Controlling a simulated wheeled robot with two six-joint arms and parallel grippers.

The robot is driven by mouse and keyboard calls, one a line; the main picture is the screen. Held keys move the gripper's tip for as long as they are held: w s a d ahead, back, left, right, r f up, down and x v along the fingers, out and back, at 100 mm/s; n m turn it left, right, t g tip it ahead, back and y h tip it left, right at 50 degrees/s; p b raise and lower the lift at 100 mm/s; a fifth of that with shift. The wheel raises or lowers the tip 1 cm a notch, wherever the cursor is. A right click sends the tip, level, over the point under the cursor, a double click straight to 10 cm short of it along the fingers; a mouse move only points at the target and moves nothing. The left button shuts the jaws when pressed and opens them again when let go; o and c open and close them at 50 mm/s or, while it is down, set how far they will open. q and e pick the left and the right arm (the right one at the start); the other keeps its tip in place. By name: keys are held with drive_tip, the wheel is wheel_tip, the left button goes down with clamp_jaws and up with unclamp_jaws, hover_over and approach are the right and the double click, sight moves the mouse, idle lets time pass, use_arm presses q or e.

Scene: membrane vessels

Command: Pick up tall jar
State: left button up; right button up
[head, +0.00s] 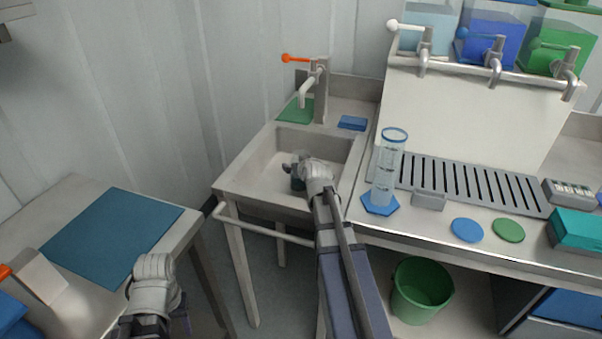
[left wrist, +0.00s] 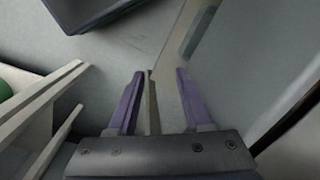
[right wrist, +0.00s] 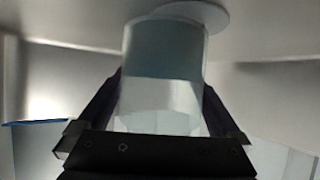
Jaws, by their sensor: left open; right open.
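A tall clear cylinder with a blue rim (head: 389,160) stands upright on a blue hexagonal foot on the counter, right of the sink. My right gripper (head: 298,172) reaches down into the sink. In the right wrist view a clear, pale blue jar (right wrist: 165,55) stands between the open fingers (right wrist: 163,85); I cannot tell whether they touch it. The head view shows little of this jar behind the gripper. My left gripper (head: 177,302) hangs by the left table; in the left wrist view it is open and empty (left wrist: 160,75).
The sink (head: 262,175) has a tap (head: 312,88) at its back. A slotted drain tray (head: 470,185), a grey block (head: 429,200) and blue and green discs lie on the counter. A green bucket (head: 420,290) stands below. The left table bears a teal mat (head: 112,235).

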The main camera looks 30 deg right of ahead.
drive_tip(key=c, duration=1.5)
drive_tip(key=shift+o, duration=0.2)
drive_tip(key=shift+r, duration=0.1)
drive_tip(key=shift+r, duration=0.1)
wheel_tip(320, 180, up, 10)
drive_tip(key=p, duration=1)
drive_tip(key=shift+a, duration=0.15)
